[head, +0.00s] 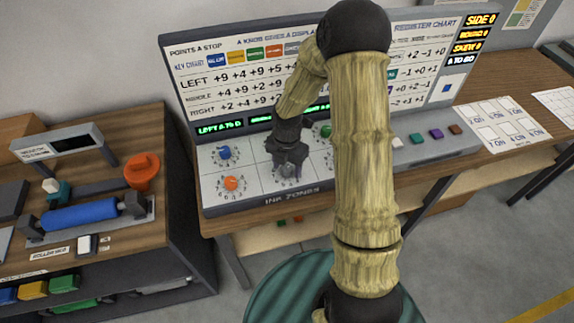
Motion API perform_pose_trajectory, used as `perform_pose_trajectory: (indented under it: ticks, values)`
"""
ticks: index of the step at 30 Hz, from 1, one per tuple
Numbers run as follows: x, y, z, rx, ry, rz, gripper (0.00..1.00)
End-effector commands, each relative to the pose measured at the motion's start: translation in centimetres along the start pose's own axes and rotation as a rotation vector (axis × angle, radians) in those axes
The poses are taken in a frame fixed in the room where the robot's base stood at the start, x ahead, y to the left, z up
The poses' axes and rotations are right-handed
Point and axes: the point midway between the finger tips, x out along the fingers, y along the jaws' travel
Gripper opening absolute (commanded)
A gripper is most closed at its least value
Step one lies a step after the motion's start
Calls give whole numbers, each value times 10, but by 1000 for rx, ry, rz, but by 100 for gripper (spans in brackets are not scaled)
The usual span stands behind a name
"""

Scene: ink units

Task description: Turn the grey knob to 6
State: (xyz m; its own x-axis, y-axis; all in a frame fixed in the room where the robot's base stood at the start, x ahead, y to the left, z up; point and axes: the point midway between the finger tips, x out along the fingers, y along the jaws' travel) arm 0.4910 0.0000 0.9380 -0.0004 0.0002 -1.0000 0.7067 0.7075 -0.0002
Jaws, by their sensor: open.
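The grey knob (288,171) is on the sloped front panel of the console (252,195), in the lower row to the right of the orange knob. My gripper (287,168) is right over it, pointing down, with its jaws apart around or just above the knob. I cannot tell whether the fingers touch it. The gripper hides most of the knob and its dial marks, so its setting cannot be read. A blue knob (225,153) and an orange knob (231,183) sit to the left, each in a ring of numbers.
A green knob (326,131) shows partly behind my arm. Several coloured buttons, one of them purple (436,134), line the console's right side. Paper sheets (495,125) lie on the bench at right. A side bench with a blue roller (82,216) stands at left.

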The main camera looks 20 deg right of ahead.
Motion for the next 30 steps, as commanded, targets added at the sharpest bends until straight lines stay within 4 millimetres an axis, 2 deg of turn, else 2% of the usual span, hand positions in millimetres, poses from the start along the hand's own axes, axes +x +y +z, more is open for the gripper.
perform_pose_trajectory:
  ticks: [8,12,15,30]
  values:
    - [2,0,0,0,0,0,55]
    - [1,0,0,0,0,0,28]
    - [1,0,0,0,0,0,10]
    - [0,0,0,87,0,0,11]
